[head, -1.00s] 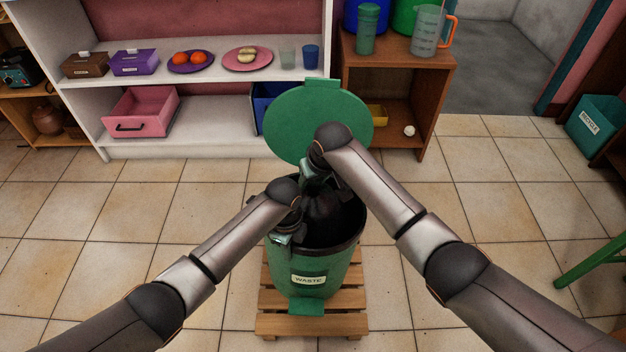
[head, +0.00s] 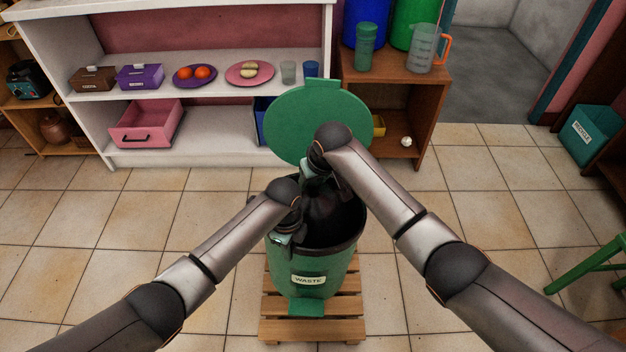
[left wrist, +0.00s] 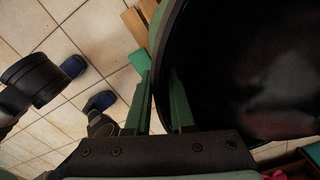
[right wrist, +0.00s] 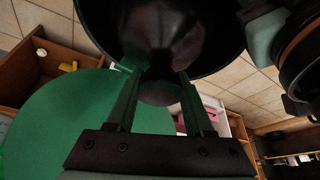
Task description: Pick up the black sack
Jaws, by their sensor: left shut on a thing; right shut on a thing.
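The black sack (head: 325,207) is inside the green bin (head: 332,268) marked WASTE, bunched up towards the back rim. My left gripper (head: 286,236) is at the bin's left rim. In the left wrist view its fingers (left wrist: 160,105) straddle the bin wall, one outside and one inside. My right gripper (head: 307,175) is at the back of the bin opening, by the raised green lid (head: 318,115). In the right wrist view dark sack material (right wrist: 160,93) lies between its fingers (right wrist: 160,100). The sack's lower part is hidden in the bin.
A wooden pallet (head: 312,330) is under the bin. A white shelf (head: 210,150) with boxes and plates stands behind left. A brown shelf (head: 430,110) with a jug (head: 422,48) stands behind right. A green stool (head: 590,265) is at right.

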